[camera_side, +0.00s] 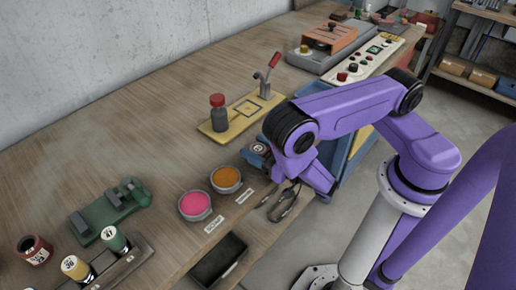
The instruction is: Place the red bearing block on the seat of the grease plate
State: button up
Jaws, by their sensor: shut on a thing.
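The grease plate (217,132) is a yellow board in the middle of the bench. A dark square outline on it marks the seat (247,108). A red-capped dark bottle (218,113) stands at its left end and a red-handled lever (268,75) at its far side. My gripper (275,165) is low over the bench's front edge, nearer the camera than the plate and apart from it.
Bowls of pink (194,204) and orange (226,179) powder stand left of my gripper. Dark pliers (285,202) lie just below it. A blue bin (358,142) is behind my wrist. A green fixture (108,212) sits at left. The bench left of the plate is clear.

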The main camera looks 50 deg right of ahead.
aim_at(266, 155)
jog(key=shift+f, duration=0.2)
jog(key=o, duration=1.3)
jog(key=shift+c, duration=0.2)
jog(key=shift+s+f, duration=0.15)
jog(key=shift+s, duration=0.4)
jog(key=shift+s+d, duration=0.15)
jog(key=shift+s, duration=2.6)
jog(key=shift+o, duration=0.4)
jog(key=shift+s+d, duration=0.1)
jog(key=shift+s, duration=0.35)
